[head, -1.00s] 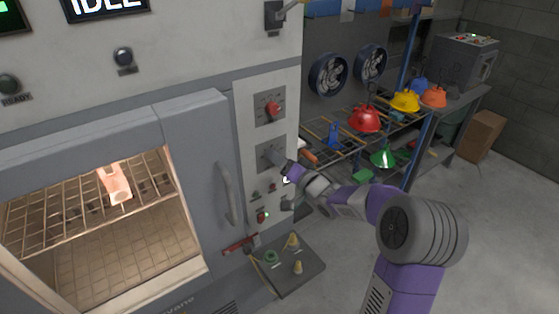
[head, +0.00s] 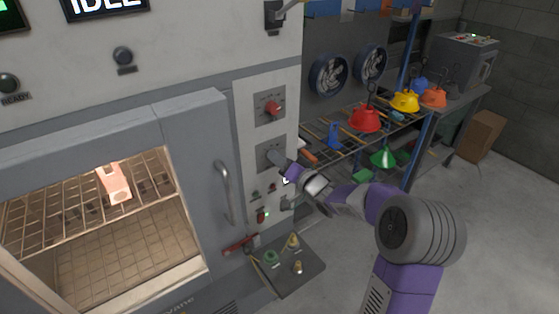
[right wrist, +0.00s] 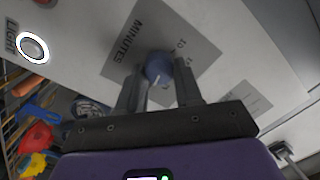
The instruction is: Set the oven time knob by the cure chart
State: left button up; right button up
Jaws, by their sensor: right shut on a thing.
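The oven (head: 180,55) fills the left of the head view, with its display reading IDLE. Its control strip has a red knob (head: 272,107) above a lower grey plate. In the right wrist view, a blue round knob (right wrist: 158,67) with a white mark sits on that plate, labelled MINUTES. My right gripper (head: 276,157) is at the lower plate. In the right wrist view, its fingers (right wrist: 158,88) are shut on the blue knob, one on each side. The dial numbers are mostly hidden or too small to read. I cannot make out a cure chart. My left gripper is not in view.
The oven door handle (head: 224,192) stands out left of the strip. A lit ring button (right wrist: 33,47) labelled LIGHT is near the knob. A small grey shelf (head: 300,280) with small parts juts out below. A rack with coloured hoods, such as a red one (head: 365,120), stands to the right.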

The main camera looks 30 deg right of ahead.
jog(key=shift+a+n+g+h+b, duration=0.15)
jog(key=shift+n+h+b, duration=0.2)
jog(key=shift+n+b, duration=2.6)
jog(key=shift+a+n+g+h+b, duration=0.25)
jog(key=shift+n+b, duration=1.2)
jog(key=shift+n, duration=2.9)
jog(key=shift+d, duration=0.2)
jog(key=o, duration=1)
jog(key=shift+r, duration=0.1)
jog(key=shift+o, duration=0.2)
jog(key=s+p, duration=0.1)
jog(key=s, duration=0.6)
jog(key=shift+s+d+r, duration=0.25)
jog(key=shift+s+d, duration=0.05)
jog(key=shift+d, duration=0.05)
